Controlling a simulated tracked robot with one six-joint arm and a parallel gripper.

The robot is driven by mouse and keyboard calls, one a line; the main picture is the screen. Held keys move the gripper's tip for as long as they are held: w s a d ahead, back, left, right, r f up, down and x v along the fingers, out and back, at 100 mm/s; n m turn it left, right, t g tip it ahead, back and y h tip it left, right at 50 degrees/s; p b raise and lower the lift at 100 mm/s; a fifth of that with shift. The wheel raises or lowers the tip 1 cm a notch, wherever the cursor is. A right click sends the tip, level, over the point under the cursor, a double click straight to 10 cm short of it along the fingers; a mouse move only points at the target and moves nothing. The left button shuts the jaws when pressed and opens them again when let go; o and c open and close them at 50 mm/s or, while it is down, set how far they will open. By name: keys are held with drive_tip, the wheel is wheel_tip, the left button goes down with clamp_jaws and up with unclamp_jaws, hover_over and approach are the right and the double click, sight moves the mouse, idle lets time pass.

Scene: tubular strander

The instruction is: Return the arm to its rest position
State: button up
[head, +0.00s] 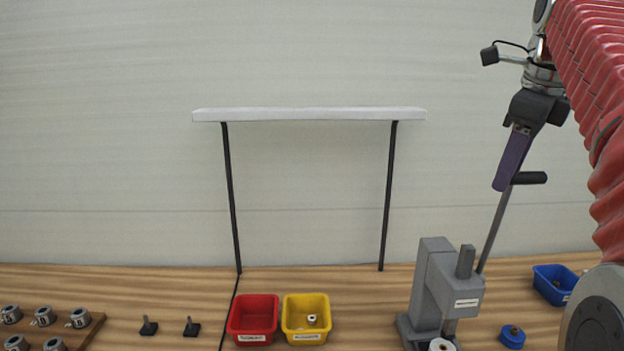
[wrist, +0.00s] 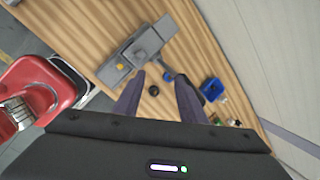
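My gripper (head: 503,182) hangs at the upper right in the head view, pointing down, high above the bench. In the wrist view its two purple fingers (wrist: 156,92) stand apart, with no object clasped between them. In the head view the fingers overlap the black handle (head: 530,178) on the grey press's lever; whether they touch cannot be told. The grey press (head: 432,285) stands on the bench below and left of the gripper. It also shows ahead of the fingers in the wrist view (wrist: 145,42). A small dark round thing (wrist: 153,90) appears between the fingers, seemingly lower down.
The wooden bench (head: 150,285) carries a red bin (head: 253,318), a yellow bin (head: 306,318) with a small part, and a blue bin (head: 553,285) at right. Several metal fittings (head: 43,316) sit on a board at left. A lamp bar (head: 310,114) stands behind.

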drive_tip(key=o, duration=1.4)
drive_tip(key=a+f+n, duration=0.1)
drive_tip(key=a+f, duration=0.1)
drive_tip(key=s+a+f+n, duration=0.1)
drive_tip(key=n, duration=0.1)
drive_tip(key=shift+a+f+y, duration=0.3)
drive_tip(key=shift+a+f, duration=0.05)
drive_tip(key=shift+a, duration=0.05)
drive_tip(key=a+f+n, duration=0.1)
drive_tip(key=s+a+n, duration=0.1)
drive_tip(key=n, duration=0.1)
drive_tip(key=shift+a+f, duration=0.35)
drive_tip(key=shift+f, duration=0.05)
clamp_jaws()
drive_tip(key=s+a+f+n+t, duration=0.1)
drive_tip(key=s+a+f+n, duration=0.5)
drive_tip(key=s+f+n, duration=0.3)
drive_tip(key=s+a+f+n, duration=0.6)
drive_tip(key=s+f+n, duration=0.3)
drive_tip(key=f, duration=0.7)
drive_tip(key=n, duration=0.3)
drive_tip(key=shift+s+n+t, duration=0.2)
drive_tip(key=shift+n+t, duration=0.1)
drive_tip(key=shift+t, duration=0.1)
drive_tip(key=c, duration=1.6)
unclamp_jaws()
drive_tip(key=shift+f, duration=0.1)
